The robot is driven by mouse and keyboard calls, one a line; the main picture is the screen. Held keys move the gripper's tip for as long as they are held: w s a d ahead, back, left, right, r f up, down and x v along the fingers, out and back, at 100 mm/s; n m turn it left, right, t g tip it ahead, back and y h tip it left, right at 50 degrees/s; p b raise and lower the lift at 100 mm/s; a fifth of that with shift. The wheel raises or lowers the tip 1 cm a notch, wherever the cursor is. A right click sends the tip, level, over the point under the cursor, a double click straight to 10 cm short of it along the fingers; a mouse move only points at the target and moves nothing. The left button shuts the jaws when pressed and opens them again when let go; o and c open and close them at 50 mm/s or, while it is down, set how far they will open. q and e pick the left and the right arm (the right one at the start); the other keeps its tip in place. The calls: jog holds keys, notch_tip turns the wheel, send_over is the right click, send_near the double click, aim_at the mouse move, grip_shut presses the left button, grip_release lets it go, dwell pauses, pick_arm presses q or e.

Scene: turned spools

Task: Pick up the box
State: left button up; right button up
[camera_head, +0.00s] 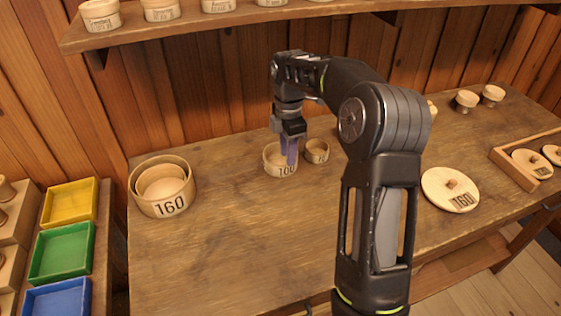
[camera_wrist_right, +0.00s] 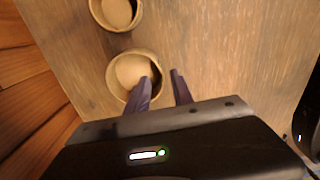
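The round wooden box marked 100 (camera_head: 279,168) stands open on the workbench. My right gripper (camera_head: 290,155) points down at it, fingers at its right side. In the right wrist view, the fingers (camera_wrist_right: 162,80) are apart: one reaches over the opening of a round box (camera_wrist_right: 113,73), the other is just outside its right wall. Whether either touches the wall cannot be told. A smaller open round box (camera_head: 317,151) stands just right of it. A large round box marked 160 (camera_head: 170,207) with another nested inside (camera_head: 160,178) stands at left. My left gripper is not in view.
A round lid marked 160 (camera_head: 440,200) lies at right, near a wooden tray (camera_head: 511,171) holding smaller lids. Small round pieces (camera_head: 466,101) stand at the back right. A shelf (camera_head: 190,26) hangs above. Yellow, green and blue trays (camera_head: 62,250) are at far left. The bench's middle front is clear.

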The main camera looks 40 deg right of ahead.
aim_at(281, 159)
notch_tip(281, 159, down, 4)
jog(key=shift+a+f+p, duration=0.15)
jog(key=shift+f+p, duration=0.1)
jog(key=shift+p, duration=0.1)
jog(key=shift+c, duration=0.6)
grip_shut()
dwell(1.0)
